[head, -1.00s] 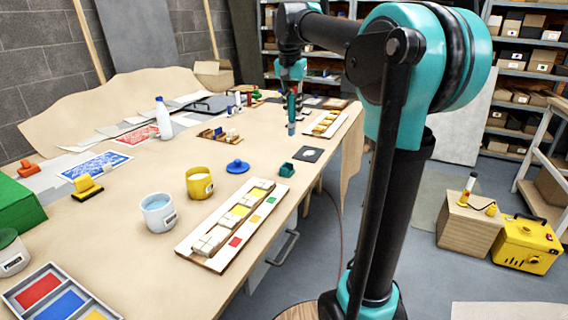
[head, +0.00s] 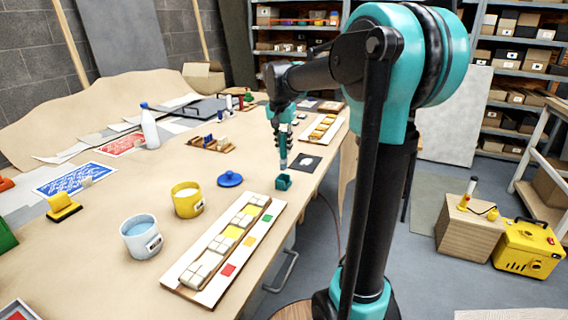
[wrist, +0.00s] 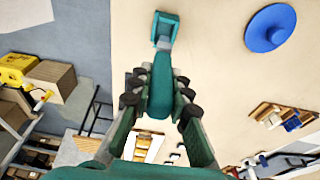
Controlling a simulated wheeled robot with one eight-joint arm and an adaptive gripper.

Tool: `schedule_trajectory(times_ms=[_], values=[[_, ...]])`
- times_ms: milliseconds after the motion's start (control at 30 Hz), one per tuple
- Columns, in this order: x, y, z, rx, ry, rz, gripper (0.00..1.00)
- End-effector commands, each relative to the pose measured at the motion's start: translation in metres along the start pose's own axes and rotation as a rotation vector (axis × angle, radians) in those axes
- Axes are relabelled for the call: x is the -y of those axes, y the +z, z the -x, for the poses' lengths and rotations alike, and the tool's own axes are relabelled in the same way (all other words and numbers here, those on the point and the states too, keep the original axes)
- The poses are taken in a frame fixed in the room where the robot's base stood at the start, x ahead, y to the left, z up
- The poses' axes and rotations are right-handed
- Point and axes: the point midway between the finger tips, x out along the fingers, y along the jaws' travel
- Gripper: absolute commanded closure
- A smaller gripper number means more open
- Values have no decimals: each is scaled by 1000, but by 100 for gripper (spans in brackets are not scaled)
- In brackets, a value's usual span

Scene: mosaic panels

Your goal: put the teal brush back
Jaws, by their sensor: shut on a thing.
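The teal brush (wrist: 161,88) is between the fingers of my gripper (wrist: 160,103), which is shut on it. In the head view my gripper (head: 283,128) points down, and the brush (head: 283,155) hangs roughly upright below it. The teal holder (head: 283,182), a small open block, stands on the table near its right edge. The brush's pale tip is right at the holder, which also shows at the top of the wrist view (wrist: 167,25). I cannot tell whether the tip is above the holder or inside it.
A blue lid (head: 230,179) lies left of the holder. A dark square with a white patch (head: 305,162) lies just behind it. A long mosaic panel (head: 222,245) is in front, with yellow (head: 187,199) and white (head: 141,236) buckets to its left.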

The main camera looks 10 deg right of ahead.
Motion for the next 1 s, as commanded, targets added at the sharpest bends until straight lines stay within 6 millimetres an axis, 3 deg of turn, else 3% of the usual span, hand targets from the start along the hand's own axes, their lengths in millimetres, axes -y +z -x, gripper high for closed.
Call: schedule_trajectory(times_ms=[100,367,600,933,967,1000], values=[[0,3,-18,0,0,0,100],[0,7,-35,0,0,0,100],[0,13,-63,0,0,0,100],[0,13,-66,0,0,0,100],[0,13,-67,0,0,0,81],[0,13,-66,0,0,0,76]])
